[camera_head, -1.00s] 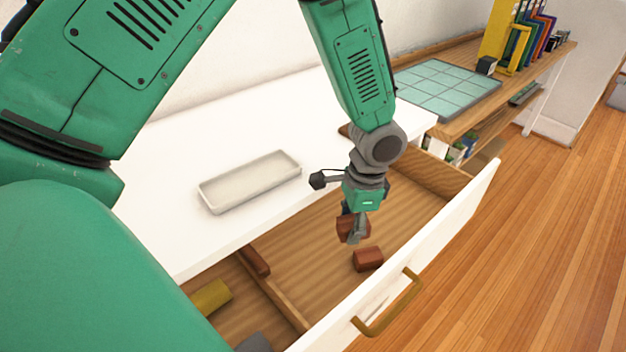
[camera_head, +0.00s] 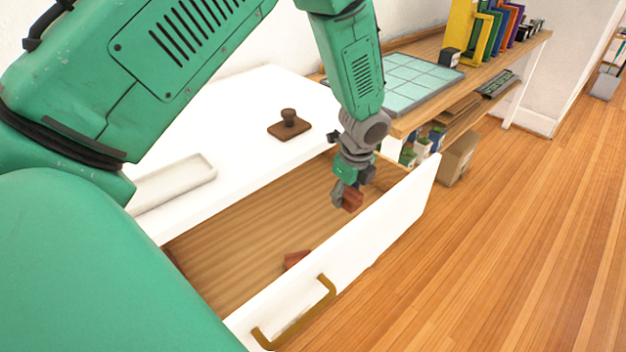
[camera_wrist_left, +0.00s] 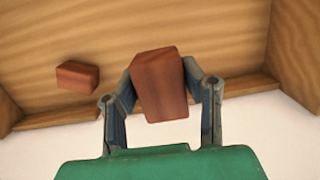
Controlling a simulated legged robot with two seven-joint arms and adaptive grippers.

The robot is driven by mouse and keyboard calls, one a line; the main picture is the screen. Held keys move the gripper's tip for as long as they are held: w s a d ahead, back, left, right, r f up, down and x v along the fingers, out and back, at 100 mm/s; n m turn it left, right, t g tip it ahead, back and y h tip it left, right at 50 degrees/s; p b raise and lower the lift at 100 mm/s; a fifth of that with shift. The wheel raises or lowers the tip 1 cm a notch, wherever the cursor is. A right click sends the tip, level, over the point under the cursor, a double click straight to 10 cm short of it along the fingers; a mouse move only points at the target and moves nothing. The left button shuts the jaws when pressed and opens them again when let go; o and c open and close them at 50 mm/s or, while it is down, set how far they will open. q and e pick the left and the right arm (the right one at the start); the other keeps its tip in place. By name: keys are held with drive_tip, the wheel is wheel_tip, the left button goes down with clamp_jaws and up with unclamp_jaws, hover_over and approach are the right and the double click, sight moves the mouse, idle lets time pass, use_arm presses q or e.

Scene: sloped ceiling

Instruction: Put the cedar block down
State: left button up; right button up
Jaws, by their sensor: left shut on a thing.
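My left gripper (camera_head: 347,193) is shut on a reddish-brown block (camera_head: 353,200), which I take to be the cedar block. It holds the block above the open drawer (camera_head: 262,217), near the drawer's right end. In the left wrist view the block (camera_wrist_left: 159,84) sits tilted between the two fingers, over the wooden drawer floor. A second reddish block (camera_head: 296,259) lies on the drawer floor close to the front panel, partly hidden by it. It also shows in the left wrist view (camera_wrist_left: 77,76), apart from the held block. My right gripper is not in view.
The drawer's white front panel (camera_head: 400,212) has a brass handle (camera_head: 300,315). On the white top stand a pale tray (camera_head: 178,181) and a brown stamp-like object (camera_head: 289,126). A wooden shelf beyond holds a teal tiled board (camera_head: 415,80). Open wooden floor lies to the right.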

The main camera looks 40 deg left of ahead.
use_arm(q)
hover_over(340, 227)
drive_tip(key=f, duration=0.4)
drive_tip(key=shift+s+a, duration=0.15)
drive_tip(key=shift+a, duration=0.15)
drive_tip(key=f, duration=0.2)
drive_tip(key=d+f+b, duration=0.1)
drive_tip(key=f, duration=0.2)
drive_tip(key=shift+f, duration=0.45)
drive_tip(key=shift+a, duration=0.1)
drive_tip(key=o, duration=1)
drive_tip(key=shift+o, duration=0.2)
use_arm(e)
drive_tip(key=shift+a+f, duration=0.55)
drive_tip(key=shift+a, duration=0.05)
use_arm(q)
drive_tip(key=shift+w+r, duration=0.2)
drive_tip(key=shift+r, duration=0.05)
drive_tip(key=r, duration=0.3)
drive_tip(key=d+r+p, duration=0.1)
drive_tip(key=r, duration=0.7)
drive_tip(key=shift+s+d+r, duration=0.2)
drive_tip(key=shift+d, duration=0.2)
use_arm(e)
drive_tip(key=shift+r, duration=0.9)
